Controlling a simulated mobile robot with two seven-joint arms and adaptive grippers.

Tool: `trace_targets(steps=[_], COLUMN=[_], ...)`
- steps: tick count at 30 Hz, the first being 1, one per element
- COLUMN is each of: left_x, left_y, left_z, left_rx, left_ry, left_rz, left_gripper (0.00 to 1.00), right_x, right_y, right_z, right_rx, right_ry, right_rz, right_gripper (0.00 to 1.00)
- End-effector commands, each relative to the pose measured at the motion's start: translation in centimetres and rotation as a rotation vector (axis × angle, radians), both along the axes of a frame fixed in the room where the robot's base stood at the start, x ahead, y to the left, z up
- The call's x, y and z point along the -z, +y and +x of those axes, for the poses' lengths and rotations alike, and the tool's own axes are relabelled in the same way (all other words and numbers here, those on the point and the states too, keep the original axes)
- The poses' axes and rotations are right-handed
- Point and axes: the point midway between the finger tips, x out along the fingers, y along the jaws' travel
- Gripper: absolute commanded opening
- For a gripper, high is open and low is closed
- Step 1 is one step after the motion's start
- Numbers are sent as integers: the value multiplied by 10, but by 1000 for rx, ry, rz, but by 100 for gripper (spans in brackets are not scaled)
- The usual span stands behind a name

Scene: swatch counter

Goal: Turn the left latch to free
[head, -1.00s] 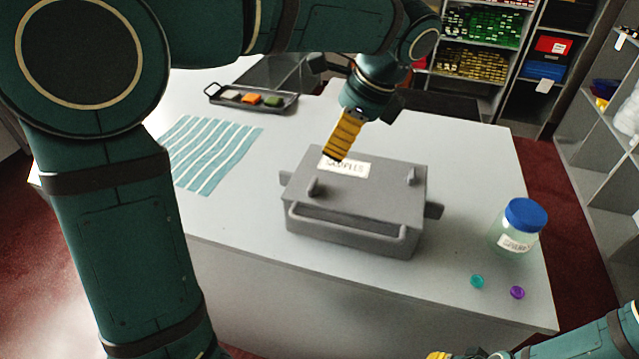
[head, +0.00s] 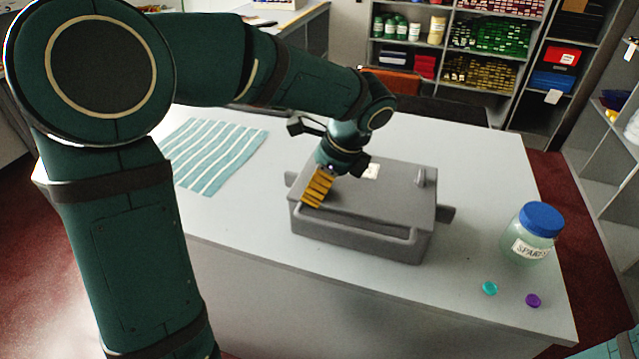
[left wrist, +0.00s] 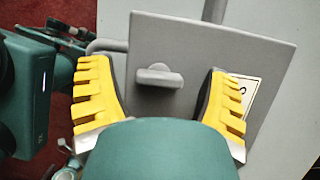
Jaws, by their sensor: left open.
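The grey box (head: 360,235) stands on the counter with its lid (head: 385,200) on. In the left wrist view the left latch (left wrist: 158,76) is a small grey bar on a round base on the lid, lying across the picture. My left gripper (head: 316,188) is over the lid's left part and hides this latch in the head view. In the left wrist view its yellow fingers (left wrist: 157,92) are open, one on each side of the latch and apart from it. The right latch (head: 421,177) stands up at the lid's right. My right gripper is out of view.
A jar with a blue cap (head: 540,222) stands right of the box. A teal cap (head: 490,288) and a purple cap (head: 533,300) lie in front of it. A striped cloth (head: 215,155) lies at left. The counter between cloth and box is clear.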

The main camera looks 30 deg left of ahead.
Motion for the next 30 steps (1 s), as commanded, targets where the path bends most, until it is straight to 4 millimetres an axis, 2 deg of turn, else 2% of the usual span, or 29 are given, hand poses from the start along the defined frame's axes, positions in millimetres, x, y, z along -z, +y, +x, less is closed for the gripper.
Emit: trace_targets(steps=[7, 8, 9, 13, 23, 30], left_x=[0, 0, 0, 0, 0, -1], left_y=[0, 0, 0, 0, 0, 0], left_z=[0, 0, 0, 0, 0, 0], left_rx=[0, 0, 0, 0, -27, -147], left_ry=[0, 0, 0, 0, 3, 5], left_rz=[0, 0, 0, 0, -1, 1], left_gripper=[78, 71, 57, 12, 9, 9], right_x=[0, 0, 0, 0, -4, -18], right_y=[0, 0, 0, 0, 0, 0], right_z=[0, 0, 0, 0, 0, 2], right_rx=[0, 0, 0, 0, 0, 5], right_ry=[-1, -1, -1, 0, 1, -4], right_rz=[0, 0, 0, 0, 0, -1], right_gripper=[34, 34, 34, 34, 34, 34])
